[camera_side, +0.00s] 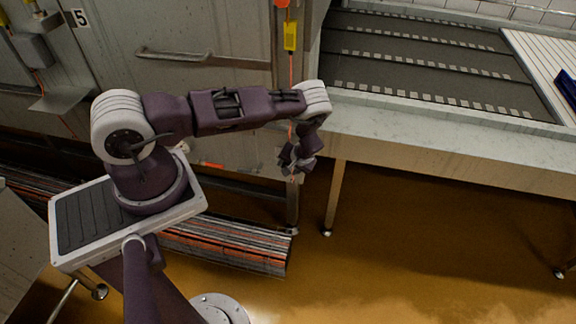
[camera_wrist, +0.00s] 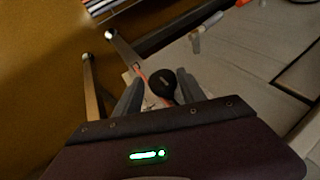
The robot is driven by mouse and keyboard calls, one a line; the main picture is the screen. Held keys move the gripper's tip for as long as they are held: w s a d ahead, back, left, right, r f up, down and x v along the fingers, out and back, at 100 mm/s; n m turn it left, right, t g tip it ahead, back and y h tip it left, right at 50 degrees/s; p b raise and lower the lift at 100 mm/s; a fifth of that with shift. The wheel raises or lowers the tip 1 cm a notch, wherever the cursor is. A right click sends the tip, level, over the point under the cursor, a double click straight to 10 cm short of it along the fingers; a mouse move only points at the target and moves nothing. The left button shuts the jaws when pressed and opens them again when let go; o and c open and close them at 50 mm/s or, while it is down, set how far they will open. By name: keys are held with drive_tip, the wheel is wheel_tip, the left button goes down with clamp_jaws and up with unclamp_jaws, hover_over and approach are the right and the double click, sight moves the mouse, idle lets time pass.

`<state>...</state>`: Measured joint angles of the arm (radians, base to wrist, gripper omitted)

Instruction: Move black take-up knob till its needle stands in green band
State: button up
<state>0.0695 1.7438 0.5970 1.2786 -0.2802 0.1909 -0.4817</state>
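The black knob (camera_wrist: 163,82) is a dark round shape in the wrist view, a little beyond my gripper. My gripper (camera_wrist: 158,83) has its two grey fingers apart, one on each side of the knob in the picture. A gap shows between the knob and the left finger; whether the right finger touches it I cannot tell. In the side view my gripper (camera_side: 298,160) points down by the metal frame near the table's left end. The knob cannot be made out there. No needle or green band can be made out in either view.
A steel cabinet wall (camera_side: 200,60) is behind my arm. The brown floor (camera_side: 420,260) is open in front.

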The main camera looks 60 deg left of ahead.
drive_tip(key=shift+o, duration=0.6)
drive_tip(key=shift+a, duration=0.1)
drive_tip(key=shift+r, duration=0.1)
drive_tip(key=v, duration=0.7)
drive_tip(key=shift+s, duration=0.1)
